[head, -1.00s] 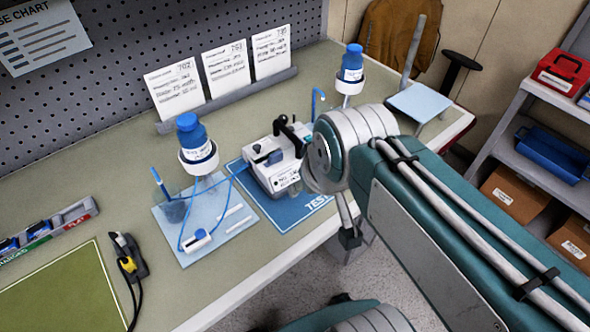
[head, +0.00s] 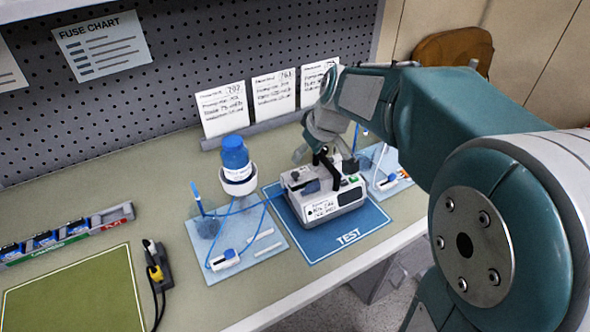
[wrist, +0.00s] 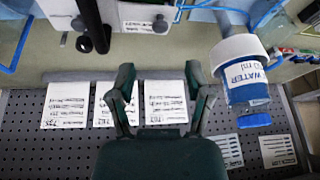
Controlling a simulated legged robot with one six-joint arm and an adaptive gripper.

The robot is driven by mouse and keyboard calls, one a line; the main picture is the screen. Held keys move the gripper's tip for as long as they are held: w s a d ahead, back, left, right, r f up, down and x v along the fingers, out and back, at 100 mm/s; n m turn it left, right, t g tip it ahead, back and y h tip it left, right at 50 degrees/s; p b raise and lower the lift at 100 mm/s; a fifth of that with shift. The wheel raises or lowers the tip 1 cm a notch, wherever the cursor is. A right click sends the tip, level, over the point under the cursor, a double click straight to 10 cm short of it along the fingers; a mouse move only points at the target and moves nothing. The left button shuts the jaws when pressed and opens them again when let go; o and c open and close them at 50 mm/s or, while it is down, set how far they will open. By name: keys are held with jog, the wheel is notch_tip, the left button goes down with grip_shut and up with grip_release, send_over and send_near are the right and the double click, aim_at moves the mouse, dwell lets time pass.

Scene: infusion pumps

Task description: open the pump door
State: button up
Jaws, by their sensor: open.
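The white pump (head: 322,208) sits on the blue TEST mat (head: 350,238), with a black upright handle (head: 326,170) and a small green spot on top. I cannot make out its door edge clearly. My gripper is mostly hidden behind my wrist in the head view, above the pump's far side. In the wrist view, which looks upside down, my gripper (wrist: 162,92) is open with nothing between its fingers. There the pump (wrist: 142,18) shows at the top edge, partly cut off, with its black handle (wrist: 93,28) left of the fingers. The fingers do not touch it.
Paper cards (head: 222,108) lean along the back. A green mat (head: 75,295) lies at the left.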

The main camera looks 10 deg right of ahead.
aim_at(295, 173)
jog(key=x, duration=0.9)
jog(key=shift+f, duration=0.1)
grip_shut()
